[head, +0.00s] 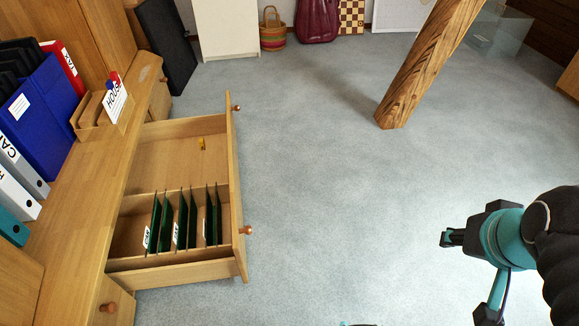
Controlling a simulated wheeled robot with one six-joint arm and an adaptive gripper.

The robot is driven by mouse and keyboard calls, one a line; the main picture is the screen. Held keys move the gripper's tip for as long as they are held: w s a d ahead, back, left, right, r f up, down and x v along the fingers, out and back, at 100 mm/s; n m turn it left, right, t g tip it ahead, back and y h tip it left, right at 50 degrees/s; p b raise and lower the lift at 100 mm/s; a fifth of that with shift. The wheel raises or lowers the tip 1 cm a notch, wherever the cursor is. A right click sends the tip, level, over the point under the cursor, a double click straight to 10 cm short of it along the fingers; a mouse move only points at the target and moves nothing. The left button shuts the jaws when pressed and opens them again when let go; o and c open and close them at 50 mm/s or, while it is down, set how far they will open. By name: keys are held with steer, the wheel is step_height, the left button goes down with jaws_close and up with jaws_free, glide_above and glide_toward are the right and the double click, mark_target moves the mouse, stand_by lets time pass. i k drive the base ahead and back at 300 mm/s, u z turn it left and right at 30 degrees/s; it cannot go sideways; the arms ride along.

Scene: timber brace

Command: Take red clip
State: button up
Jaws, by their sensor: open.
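A small red piece (113,76), which looks like the red clip, sits at the top edge of a white card (115,101) marked HOUSE. A small blue piece is right beside it. The card leans upright in a wooden box (87,131) on the cabinet top at the left. My gripper (447,238) is at the far right over the carpet, far from the red clip and pointing left. It is open and nothing shows between its fingers, which look small and dark here.
An open drawer (182,126) juts out over the carpet, with a small yellow object (202,144) and several green dividers (184,220) inside. Binders (48,100) stand at the left. A slanted timber post (425,70) rises at upper right. The middle carpet (330,200) is clear.

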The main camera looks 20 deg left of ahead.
mark_target(113, 75)
steer(key=z, duration=0.3)
steer(key=i, duration=0.9)
steer(key=u, duration=2.35)
steer(key=k, duration=0.5)
steer(key=z, duration=1.45)
steer(key=i, duration=1.25)
steer(key=u, duration=2.3)
